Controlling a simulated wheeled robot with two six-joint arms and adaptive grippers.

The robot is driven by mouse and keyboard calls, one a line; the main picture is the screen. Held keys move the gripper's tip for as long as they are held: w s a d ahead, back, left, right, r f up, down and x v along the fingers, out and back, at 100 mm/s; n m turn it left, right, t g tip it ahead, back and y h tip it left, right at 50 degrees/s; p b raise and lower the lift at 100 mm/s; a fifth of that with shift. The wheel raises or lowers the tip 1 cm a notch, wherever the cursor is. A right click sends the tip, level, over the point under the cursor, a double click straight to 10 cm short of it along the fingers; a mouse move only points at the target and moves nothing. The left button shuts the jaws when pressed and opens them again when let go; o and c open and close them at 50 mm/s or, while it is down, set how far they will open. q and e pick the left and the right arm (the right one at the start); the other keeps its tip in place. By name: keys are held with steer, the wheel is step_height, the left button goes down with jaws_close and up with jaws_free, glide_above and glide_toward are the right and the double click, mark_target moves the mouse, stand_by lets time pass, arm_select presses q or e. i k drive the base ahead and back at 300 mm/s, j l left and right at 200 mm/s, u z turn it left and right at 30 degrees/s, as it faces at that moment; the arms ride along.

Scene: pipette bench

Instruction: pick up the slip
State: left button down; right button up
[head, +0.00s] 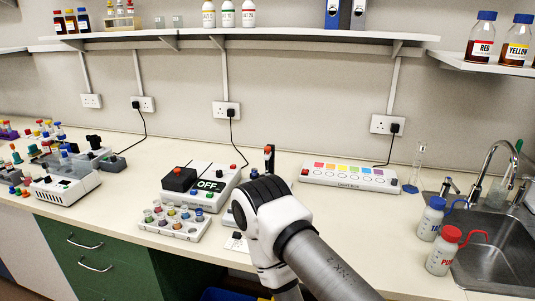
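A small white slip (236,243) with a dark mark lies on the bench near its front edge, just left of my arm. It may be partly covered by the arm. One of my arms comes in from the bottom right, bends over the bench and goes down out of the picture. Its gripper does not show. My other arm and its gripper are not in view either.
A rack of coloured vials (174,221) and a device marked OFF (208,184) stand left of the slip. A box with coloured squares (348,177) stands behind right. Two wash bottles (443,250) stand beside the sink (490,255). Bench between arm and bottles is clear.

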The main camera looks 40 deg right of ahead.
mark_target(236, 242)
steer(key=k+l+z, duration=0.1)
steer(key=z, duration=0.4)
steer(key=k+l+z, duration=0.15)
steer(key=z, duration=0.35)
steer(key=k+l+z, duration=0.15)
steer(key=z, duration=0.35)
